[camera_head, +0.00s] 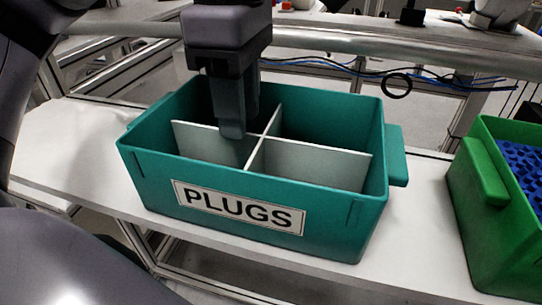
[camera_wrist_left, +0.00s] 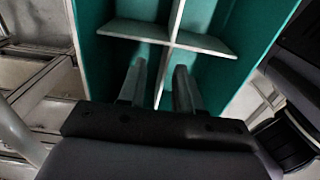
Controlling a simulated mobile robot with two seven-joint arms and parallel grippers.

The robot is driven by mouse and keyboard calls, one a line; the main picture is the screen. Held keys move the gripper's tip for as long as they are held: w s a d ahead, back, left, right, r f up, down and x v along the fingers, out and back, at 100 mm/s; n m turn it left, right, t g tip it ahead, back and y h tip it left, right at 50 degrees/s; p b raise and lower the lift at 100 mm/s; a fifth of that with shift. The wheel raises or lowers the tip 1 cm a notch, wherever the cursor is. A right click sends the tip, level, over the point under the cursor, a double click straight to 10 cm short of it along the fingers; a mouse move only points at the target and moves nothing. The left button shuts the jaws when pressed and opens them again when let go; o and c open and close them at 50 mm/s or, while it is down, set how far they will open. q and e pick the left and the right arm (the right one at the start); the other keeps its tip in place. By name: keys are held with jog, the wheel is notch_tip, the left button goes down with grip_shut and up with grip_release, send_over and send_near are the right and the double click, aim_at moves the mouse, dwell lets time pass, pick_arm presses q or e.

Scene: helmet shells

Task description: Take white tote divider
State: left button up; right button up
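The white tote divider (camera_head: 315,163) is a cross of thin panels standing inside a teal tote (camera_head: 145,177) labelled PLUGS. My left gripper (camera_head: 232,133) points down into the tote, over the left panel near the crossing. In the left wrist view the gripper (camera_wrist_left: 160,85) has its two fingers apart, with one divider panel (camera_wrist_left: 162,85) running between them. A gap shows on both sides of that panel, so the gripper is open around it. The crossing of the divider (camera_wrist_left: 173,40) lies just beyond the fingertips. My right gripper is in neither view.
The tote stands on a white shelf (camera_head: 75,150). A green bin (camera_head: 500,225) with blue parts (camera_head: 526,165) stands to the right, with a gap of bare shelf between. A metal rail (camera_head: 350,41) runs behind the tote, with cables (camera_head: 345,66) below it.

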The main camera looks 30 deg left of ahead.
aim_at(243, 149)
pick_arm(q)
jog(key=f, duration=0.4)
jog(key=shift+s+d+f, duration=0.25)
jog(key=shift+s+f, duration=0.1)
jog(key=shift+f, duration=0.5)
grip_shut()
jog(key=shift+r, duration=0.1)
